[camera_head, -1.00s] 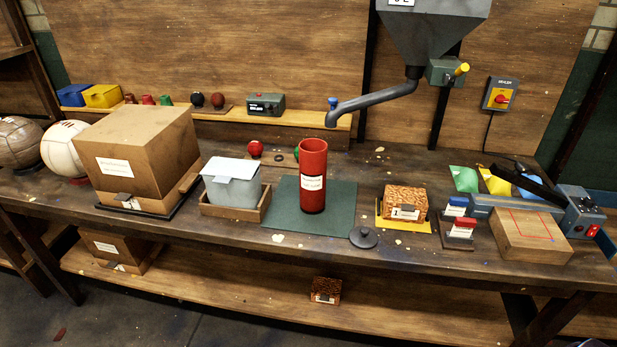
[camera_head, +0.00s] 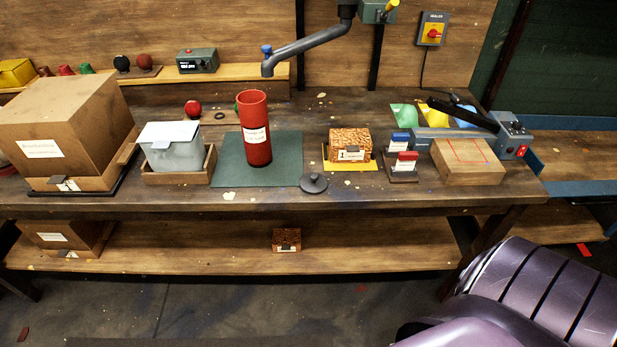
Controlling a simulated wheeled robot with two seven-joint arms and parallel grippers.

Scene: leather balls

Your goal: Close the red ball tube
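The red ball tube (camera_head: 257,140) stands upright on a dark green mat (camera_head: 227,173) on the workbench. Its top looks open, and I cannot see what is inside. A dark grey round lid with a knob (camera_head: 314,184) lies on the bench just right of the mat, near the front edge, apart from the tube. Neither of my grippers is in view.
Left of the tube are a lidded grey bin in a wooden tray (camera_head: 147,178) and a large cardboard box (camera_head: 62,120). Right are a patterned box (camera_head: 350,145), stamps (camera_head: 402,165) and a wooden block (camera_head: 467,162). A grey spout (camera_head: 315,45) hangs above.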

